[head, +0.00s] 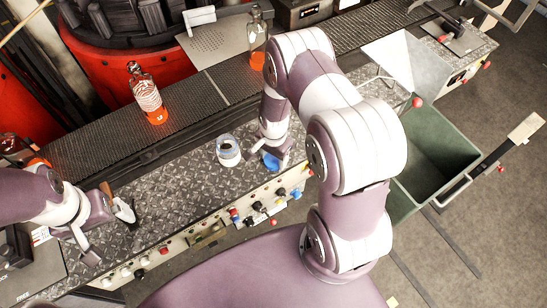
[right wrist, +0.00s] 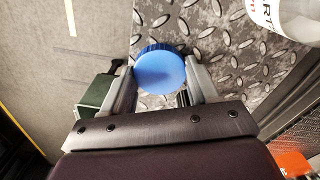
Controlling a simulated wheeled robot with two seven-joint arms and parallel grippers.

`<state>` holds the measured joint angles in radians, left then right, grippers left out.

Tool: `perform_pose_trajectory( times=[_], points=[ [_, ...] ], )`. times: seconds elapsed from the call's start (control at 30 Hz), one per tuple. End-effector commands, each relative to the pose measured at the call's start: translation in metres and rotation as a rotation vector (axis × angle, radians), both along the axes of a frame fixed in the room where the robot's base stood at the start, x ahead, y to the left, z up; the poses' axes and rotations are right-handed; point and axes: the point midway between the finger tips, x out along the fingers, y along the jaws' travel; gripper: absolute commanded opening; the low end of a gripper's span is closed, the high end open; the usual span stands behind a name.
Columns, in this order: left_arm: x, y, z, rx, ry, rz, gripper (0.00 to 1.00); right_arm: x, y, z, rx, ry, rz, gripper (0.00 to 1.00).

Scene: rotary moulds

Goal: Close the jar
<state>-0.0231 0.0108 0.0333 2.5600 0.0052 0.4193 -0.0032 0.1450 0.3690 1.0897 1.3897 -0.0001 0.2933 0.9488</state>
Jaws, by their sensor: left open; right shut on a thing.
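My left gripper (head: 108,232) is open and empty at the counter's left, well away from the jar.
The diamond-plate counter (head: 180,185) has buttons and knobs along its front. Behind it, a conveyor (head: 190,112) carries a bottle with orange liquid (head: 148,95) and another bottle (head: 257,40). A green bin (head: 440,150) stands at the right.

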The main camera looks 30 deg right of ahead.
Motion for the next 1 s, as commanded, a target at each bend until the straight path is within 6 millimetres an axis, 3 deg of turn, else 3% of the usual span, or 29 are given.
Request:
perform_pose_trajectory(
  times=[0.17, 0.37, 0.7, 1.0],
  points=[
    [0.0, 0.0, -0.003, 0.0, 0.0, 0.0, 0.97, 0.001, 0.0, 0.006, 0.0, -0.002, 0.0, 0.32],
    [0.0, 0.0, -0.014, 0.0, 0.0, 0.0, 0.97, 0.001, 0.0, 0.038, -0.001, -0.006, 0.0, 0.32],
    [0.0, 0.0, -0.033, 0.0, 0.0, 0.0, 0.97, -0.034, -0.07, 0.084, -0.002, -0.003, -0.007, 0.32],
    [0.0, 0.0, -0.039, 0.0, 0.0, 0.0, 0.97, -0.05, -0.102, 0.108, -0.001, -0.002, -0.001, 0.32]
  ],
)
